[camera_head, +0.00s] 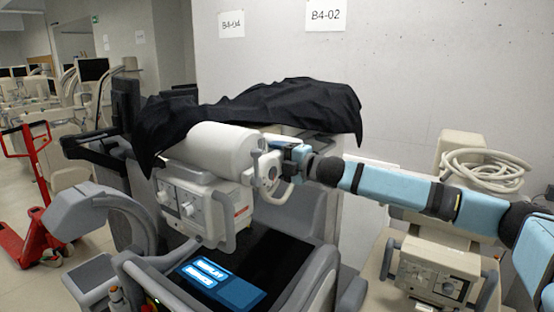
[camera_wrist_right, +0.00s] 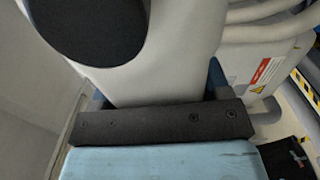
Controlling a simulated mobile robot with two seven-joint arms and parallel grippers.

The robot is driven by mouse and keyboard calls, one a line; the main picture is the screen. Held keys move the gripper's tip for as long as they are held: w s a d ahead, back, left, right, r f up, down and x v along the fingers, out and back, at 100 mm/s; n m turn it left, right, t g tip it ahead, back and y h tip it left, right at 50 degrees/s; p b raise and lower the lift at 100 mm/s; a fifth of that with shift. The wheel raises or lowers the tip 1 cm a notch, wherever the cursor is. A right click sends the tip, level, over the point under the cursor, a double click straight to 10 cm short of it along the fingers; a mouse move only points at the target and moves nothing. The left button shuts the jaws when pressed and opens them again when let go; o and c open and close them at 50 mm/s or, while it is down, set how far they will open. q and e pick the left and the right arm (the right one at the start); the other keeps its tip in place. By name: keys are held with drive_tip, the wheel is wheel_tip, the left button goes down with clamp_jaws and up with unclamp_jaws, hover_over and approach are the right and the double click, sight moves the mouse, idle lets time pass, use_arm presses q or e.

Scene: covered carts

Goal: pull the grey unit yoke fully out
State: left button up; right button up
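The grey unit in the middle of the head view has a white cylinder (camera_head: 220,148) and a box-shaped head with knobs (camera_head: 195,203). The pale yoke (camera_head: 267,174), with a curved handle, is at the cylinder's right end. My right gripper (camera_head: 284,158) reaches in from the right and is at the yoke. In the right wrist view, a broad pale grey part (camera_wrist_right: 165,75) fills the space between its blue fingers. Whether the fingers press on it is hard to tell. My left gripper is not in view.
A black cover (camera_head: 275,106) is draped over the unit's top. A grey body with a lit screen (camera_head: 222,280) lies below. Another pale unit with a coiled hose (camera_head: 485,170) stands at right. A red pallet truck (camera_head: 38,240) is at left. A pale wall (camera_head: 400,80) rises behind.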

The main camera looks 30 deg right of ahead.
drive_tip(key=c, duration=0.6)
drive_tip(key=shift+s+a+f, duration=0.15)
drive_tip(key=shift+a+f, duration=0.05)
drive_tip(key=shift+a, duration=0.25)
drive_tip(key=shift+c, duration=0.2)
drive_tip(key=s+a, duration=0.1)
drive_tip(key=a, duration=0.1)
drive_tip(key=s+a+b, duration=0.1)
drive_tip(key=a, duration=0.2)
drive_tip(key=s+a+f, duration=0.1)
drive_tip(key=a, duration=0.1)
drive_tip(key=shift+s+a+b, duration=0.15)
drive_tip(key=shift+a+b, duration=0.15)
drive_tip(key=shift+a, duration=0.05)
use_arm(q)
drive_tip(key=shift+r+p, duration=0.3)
drive_tip(key=shift+p, duration=0.8)
use_arm(e)
drive_tip(key=shift+s+a+r, duration=0.2)
drive_tip(key=shift+s+a, duration=1.1)
drive_tip(key=shift+a, duration=1.8)
drive_tip(key=shift+s+a+r, duration=0.2)
drive_tip(key=shift+s+a, duration=1.05)
drive_tip(key=shift+a, duration=1.85)
drive_tip(key=shift+s+a+r, duration=0.2)
drive_tip(key=shift+s+a, duration=1.1)
drive_tip(key=shift+a, duration=1.8)
drive_tip(key=shift+a, duration=0.1)
drive_tip(key=o, duration=1.3)
drive_tip(key=shift+r, duration=0.1)
